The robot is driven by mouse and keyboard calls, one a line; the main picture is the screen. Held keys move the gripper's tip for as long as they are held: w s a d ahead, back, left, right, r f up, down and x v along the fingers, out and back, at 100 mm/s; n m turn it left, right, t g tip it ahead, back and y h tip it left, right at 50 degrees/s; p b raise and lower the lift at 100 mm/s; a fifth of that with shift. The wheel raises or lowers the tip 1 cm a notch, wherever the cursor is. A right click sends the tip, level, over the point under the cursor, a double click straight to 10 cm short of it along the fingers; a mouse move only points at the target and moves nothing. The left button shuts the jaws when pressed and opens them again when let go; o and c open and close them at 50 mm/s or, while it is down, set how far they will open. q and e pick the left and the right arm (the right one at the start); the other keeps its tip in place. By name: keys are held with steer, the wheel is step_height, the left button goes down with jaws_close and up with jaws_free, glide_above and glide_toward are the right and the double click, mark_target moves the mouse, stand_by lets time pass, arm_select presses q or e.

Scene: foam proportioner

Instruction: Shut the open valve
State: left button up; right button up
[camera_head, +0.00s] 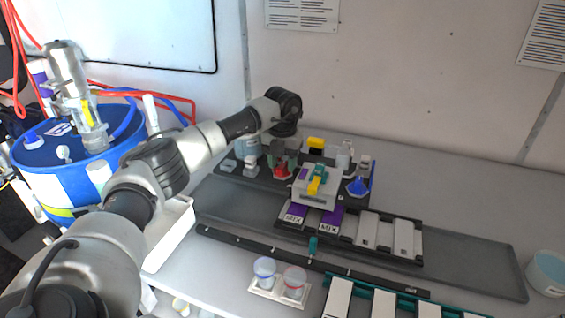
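A light grey block (318,197) sits near the middle of the bench, with a yellow lever (315,186) and a teal part (320,170) on top. A red conical part (283,169) is to its left and a blue conical part (358,187) to its right. A yellow-topped dark part (316,143) stands behind it. I cannot tell which of these is the open valve. My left gripper (284,130) points down above and behind the red part; its fingertips are too dark and small to read. My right gripper is out of view.
Purple-and-white MIX plates (294,213) and white slabs (367,230) lie in front of the block. Two cups (264,269) (294,279) stand in a white holder at the front. A blue drum (62,165) with hoses is at left. The grey tray (470,262) is clear at right.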

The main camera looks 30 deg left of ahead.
mark_target(282, 165)
arm_select(q)
steer(key=shift+f, duration=0.1)
steer(key=shift+r, duration=0.2)
step_height(282, 165, up, 10)
steer(key=b, duration=0.2)
steer(key=shift+r+b, duration=0.2)
steer(key=shift+b, duration=0.15)
stand_by(0.4)
